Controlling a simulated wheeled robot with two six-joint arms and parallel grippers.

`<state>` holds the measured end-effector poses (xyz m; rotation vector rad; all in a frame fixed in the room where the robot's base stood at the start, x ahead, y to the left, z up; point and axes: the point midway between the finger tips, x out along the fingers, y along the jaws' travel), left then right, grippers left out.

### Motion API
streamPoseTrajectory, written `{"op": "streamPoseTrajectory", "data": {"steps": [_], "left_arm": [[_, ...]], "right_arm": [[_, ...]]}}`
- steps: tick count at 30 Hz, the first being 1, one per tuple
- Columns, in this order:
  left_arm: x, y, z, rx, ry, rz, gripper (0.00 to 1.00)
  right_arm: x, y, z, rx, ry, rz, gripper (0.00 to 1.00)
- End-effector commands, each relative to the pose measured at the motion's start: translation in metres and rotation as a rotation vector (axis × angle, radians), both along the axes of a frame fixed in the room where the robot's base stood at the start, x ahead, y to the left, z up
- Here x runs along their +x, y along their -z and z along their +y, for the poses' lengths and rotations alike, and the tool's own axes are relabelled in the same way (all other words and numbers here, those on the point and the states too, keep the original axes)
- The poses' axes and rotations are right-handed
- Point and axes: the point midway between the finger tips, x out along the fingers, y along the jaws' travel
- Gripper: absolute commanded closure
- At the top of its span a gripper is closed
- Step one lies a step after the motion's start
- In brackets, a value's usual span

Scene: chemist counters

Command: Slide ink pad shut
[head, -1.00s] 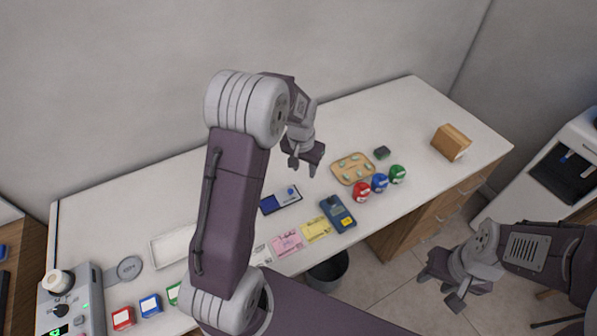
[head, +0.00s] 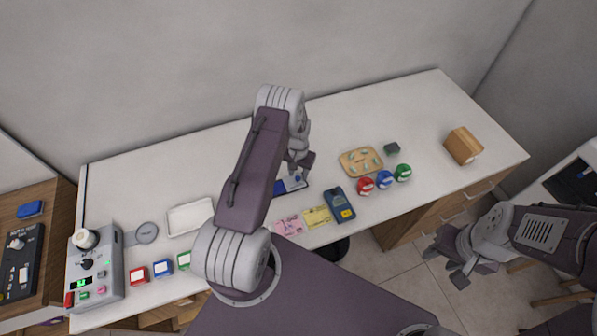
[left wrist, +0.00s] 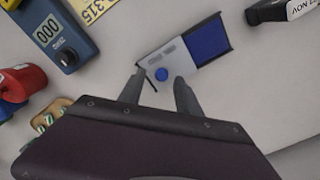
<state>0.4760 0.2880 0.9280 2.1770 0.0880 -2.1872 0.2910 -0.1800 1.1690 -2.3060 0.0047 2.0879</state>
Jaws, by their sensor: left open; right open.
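The ink pad (head: 292,185) lies on the white counter, partly hidden by my left arm in the head view. In the left wrist view it is a dark-edged tray with a bare blue pad (left wrist: 209,41) at one end and a grey sliding lid (left wrist: 172,59) with a round blue knob at the other. The pad is uncovered. My left gripper (left wrist: 159,84) is open and empty, its fingertips beside the lid end, near the knob; I cannot tell whether they touch. It also shows over the pad in the head view (head: 300,165). My right gripper (head: 458,262) is open and empty, off the counter's front.
A blue meter (head: 340,204) and red, blue and green round items stand right of the pad. A wooden tray (head: 352,170) lies behind them. Pink (head: 289,226) and yellow slips lie in front. A white tray (head: 189,217) is left.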

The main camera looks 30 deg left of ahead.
Motion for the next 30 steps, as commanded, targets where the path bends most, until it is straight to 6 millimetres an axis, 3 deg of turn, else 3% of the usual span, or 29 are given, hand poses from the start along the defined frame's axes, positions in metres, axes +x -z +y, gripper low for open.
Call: {"op": "streamPoseTrajectory", "data": {"steps": [11, 15, 16, 30], "left_arm": [[-0.0001, 0.012, 0.0001, 0.0, 0.0, -0.001, 0.59], [-0.0001, 0.0119, 0.0, 0.0, 0.0, 0.0, 0.96], [-0.0001, 0.0118, 0.0, 0.0, 0.0, 0.0, 1.0], [0.0, 0.0115, 0.0, 0.0, 0.0, 0.0, 1.0]], "right_arm": [[-0.0001, -0.0033, 0.0, 0.0, 0.0, 0.0, 0.59], [-0.0001, -0.0033, 0.0, 0.0, 0.0, 0.0, 0.59], [0.0, -0.0033, 0.0, 0.0, 0.0, 0.0, 0.59], [0.0, -0.0034, 0.0, 0.0, 0.0, 0.0, 0.59]]}}
